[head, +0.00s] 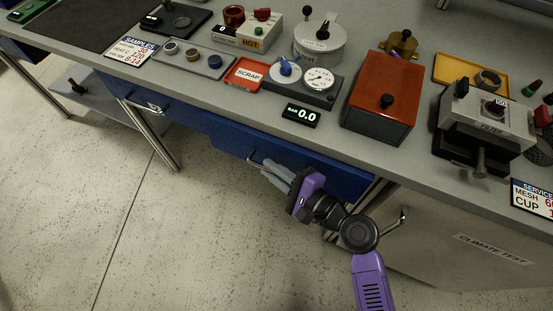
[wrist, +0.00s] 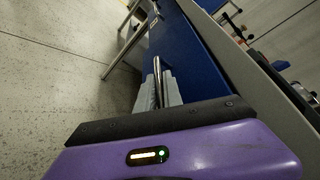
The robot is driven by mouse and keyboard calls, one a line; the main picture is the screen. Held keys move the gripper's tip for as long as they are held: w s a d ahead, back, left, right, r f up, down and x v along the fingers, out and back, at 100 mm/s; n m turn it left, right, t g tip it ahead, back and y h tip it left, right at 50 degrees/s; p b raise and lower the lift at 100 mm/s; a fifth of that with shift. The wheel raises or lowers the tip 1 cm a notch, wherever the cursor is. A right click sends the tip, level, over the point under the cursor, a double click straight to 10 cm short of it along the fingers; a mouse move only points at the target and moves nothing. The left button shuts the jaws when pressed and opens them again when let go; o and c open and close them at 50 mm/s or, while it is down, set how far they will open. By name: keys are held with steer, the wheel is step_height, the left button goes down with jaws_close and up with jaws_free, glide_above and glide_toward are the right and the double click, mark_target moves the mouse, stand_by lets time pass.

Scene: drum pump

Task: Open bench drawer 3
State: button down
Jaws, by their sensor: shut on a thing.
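A blue bench drawer (head: 330,172) sits under the worktop edge, and its front also shows in the wrist view (wrist: 185,58). Its number does not show. My gripper (head: 266,166) is at this drawer's front, its grey fingers shut on the metal bar handle (wrist: 157,85). The handle runs between the fingers in the wrist view. The drawer front appears to stand out a little from the blue front to its left; how far is hard to tell. Another blue drawer front (head: 180,118) with a handle (head: 155,108) lies further left.
The grey worktop (head: 225,117) above carries a red box (head: 382,100), a gauge unit (head: 302,80), a 0.0 display (head: 302,115) and a scrap tray (head: 246,74). A climate test cabinet (head: 450,238) with a lever handle stands below right. The floor left of my arm is clear.

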steer(key=s+a, duration=0.4)
steer(key=s, duration=0.7)
steer(key=s+a+p, duration=0.1)
steer(key=s+a, duration=0.3)
steer(key=s, duration=0.8)
steer(key=shift+f, duration=0.15)
steer(key=shift+s+a, duration=0.1)
steer(key=c, duration=1.8)
jaws_free()
steer(key=shift+o, duration=0.2)
steer(key=shift+s, duration=0.1)
steer(key=b+v, duration=0.2)
steer(key=v, duration=0.5)
steer(key=shift+s+d, duration=0.2)
steer(key=shift+d, duration=0.1)
